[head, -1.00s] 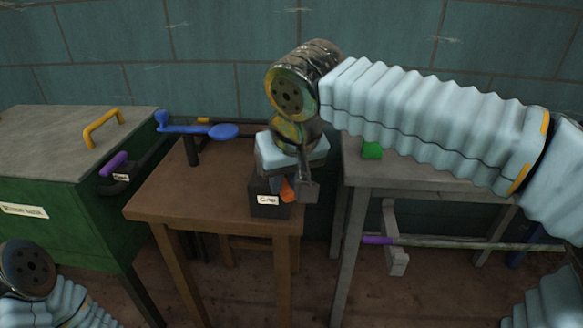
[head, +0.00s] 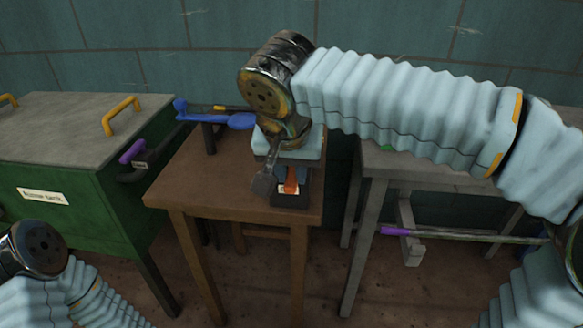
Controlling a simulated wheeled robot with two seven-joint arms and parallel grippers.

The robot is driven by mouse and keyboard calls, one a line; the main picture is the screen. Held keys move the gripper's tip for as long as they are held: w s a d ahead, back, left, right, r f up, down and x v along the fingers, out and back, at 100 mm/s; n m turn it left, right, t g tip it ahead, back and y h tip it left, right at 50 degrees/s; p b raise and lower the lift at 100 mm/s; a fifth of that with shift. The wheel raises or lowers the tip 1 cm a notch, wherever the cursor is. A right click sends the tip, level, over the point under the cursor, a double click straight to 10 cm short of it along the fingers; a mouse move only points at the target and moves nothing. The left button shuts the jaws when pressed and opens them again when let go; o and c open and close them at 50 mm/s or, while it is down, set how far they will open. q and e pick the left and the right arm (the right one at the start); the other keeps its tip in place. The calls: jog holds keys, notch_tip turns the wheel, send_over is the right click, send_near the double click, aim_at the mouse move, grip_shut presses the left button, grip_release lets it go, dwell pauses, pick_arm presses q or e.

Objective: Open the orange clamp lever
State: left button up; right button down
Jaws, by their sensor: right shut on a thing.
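The orange clamp lever (head: 291,180) shows as a small upright strip on the front of a dark clamp block (head: 291,200) at the right front of the brown table. My right gripper (head: 279,181) points down at the block and is shut on the lever. One grey finger shows at the lever's left; the other is hard to make out.
The brown table (head: 195,185) also bears a blue crank handle (head: 215,118) at its back left. A green tank (head: 85,215) with yellow and purple handles stands at left. A grey bench (head: 370,172) stands at right, with a purple-ended bar (head: 395,231) below.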

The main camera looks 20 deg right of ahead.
jog(key=c, duration=1)
grip_release()
jog(key=shift+o, duration=0.2)
jog(key=p+v, duration=0.2)
jog(key=v, duration=1.1)
jog(key=shift+r, duration=0.4)
jog(key=shift+s, duration=0.1)
